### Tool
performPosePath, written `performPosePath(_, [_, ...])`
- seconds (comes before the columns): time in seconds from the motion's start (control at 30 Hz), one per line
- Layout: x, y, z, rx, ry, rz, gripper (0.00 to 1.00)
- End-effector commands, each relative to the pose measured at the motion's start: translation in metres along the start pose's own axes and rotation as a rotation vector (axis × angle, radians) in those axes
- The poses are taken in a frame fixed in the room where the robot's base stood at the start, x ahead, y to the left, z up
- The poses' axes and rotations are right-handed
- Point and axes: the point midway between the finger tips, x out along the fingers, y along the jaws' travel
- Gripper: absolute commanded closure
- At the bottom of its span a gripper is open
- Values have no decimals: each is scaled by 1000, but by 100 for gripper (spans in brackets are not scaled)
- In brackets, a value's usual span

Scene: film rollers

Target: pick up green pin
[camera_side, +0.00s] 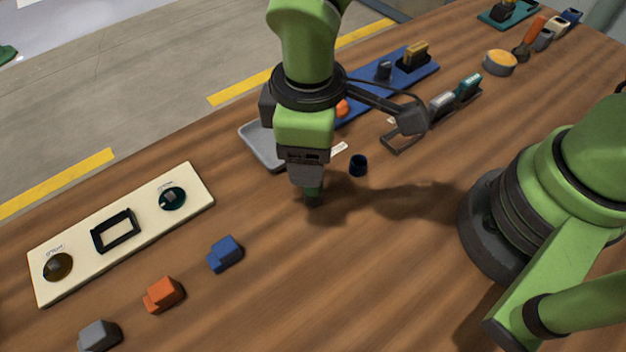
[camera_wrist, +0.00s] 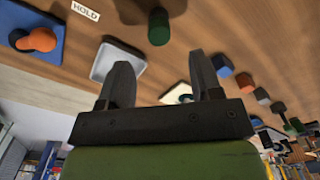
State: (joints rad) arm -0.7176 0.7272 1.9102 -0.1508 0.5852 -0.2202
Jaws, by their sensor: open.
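The green pin (camera_wrist: 158,27) is a short dark green cylinder on the wooden table. In the wrist view it is beyond my fingertips, near the top and roughly centred between them. The pin looks upright and clear of the fingers.
A grey tray (camera_side: 254,145) lies behind my gripper. Blue (camera_side: 225,254), orange (camera_side: 164,294) and grey (camera_side: 100,336) blocks sit front left, beside a cream board (camera_side: 82,249). The front middle of the table is clear.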

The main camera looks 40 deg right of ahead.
Motion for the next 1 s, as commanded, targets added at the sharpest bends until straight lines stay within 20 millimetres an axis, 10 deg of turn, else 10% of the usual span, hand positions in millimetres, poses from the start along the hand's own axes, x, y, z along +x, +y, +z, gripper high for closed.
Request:
performPosePath(0.77, [66,0,4,5,1,1,41])
performPosePath(1.0, [65,0,4,4,1,1,89])
